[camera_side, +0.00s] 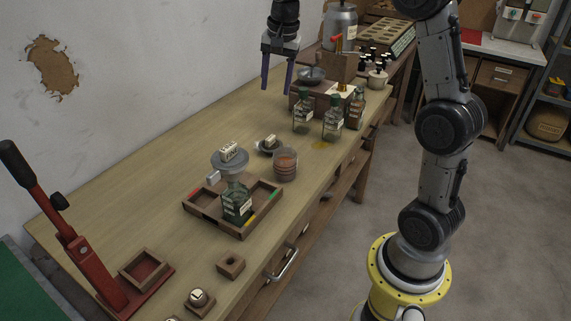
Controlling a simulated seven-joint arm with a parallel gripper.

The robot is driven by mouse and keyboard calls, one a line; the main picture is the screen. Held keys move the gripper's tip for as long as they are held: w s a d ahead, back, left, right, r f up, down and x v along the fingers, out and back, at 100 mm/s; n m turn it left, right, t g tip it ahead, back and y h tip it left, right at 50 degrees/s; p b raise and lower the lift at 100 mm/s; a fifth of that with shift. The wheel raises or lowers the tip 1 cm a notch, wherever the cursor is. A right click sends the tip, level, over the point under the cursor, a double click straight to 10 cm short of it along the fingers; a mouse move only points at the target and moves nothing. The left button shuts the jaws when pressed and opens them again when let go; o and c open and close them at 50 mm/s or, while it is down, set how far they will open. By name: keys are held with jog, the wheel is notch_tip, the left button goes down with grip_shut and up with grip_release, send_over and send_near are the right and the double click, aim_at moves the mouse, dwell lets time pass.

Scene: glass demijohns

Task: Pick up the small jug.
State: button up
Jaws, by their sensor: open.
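My gripper (276,87) hangs fingers down above the far part of the bench, near the wall, open and empty. No vessel is plainly marked as the small jug.
A wooden box (318,104) is behind the jugs. A red lever press (75,245) stands at front left. The bench's left strip along the wall is clear.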

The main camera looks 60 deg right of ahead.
jog(key=m+g, duration=0.2)
send_over(289, 146)
jog(key=w, duration=0.2)
notch_tip(289, 146, down, 9)
jog(key=shift+y, duration=0.4)
jog(key=f, duration=0.3)
jog(key=s+d+f, duration=0.1)
jog(key=f, duration=0.6)
jog(key=shift+s+d+f, duration=0.15)
jog(key=shift+s+d, duration=0.05)
jog(key=shift+d, duration=0.15)
jog(key=shift+w+a+f, duration=0.1)
jog(key=shift+w+f, duration=0.05)
jog(key=shift+f, duration=2.9)
grip_shut()
jog(key=shift+r, duration=0.1)
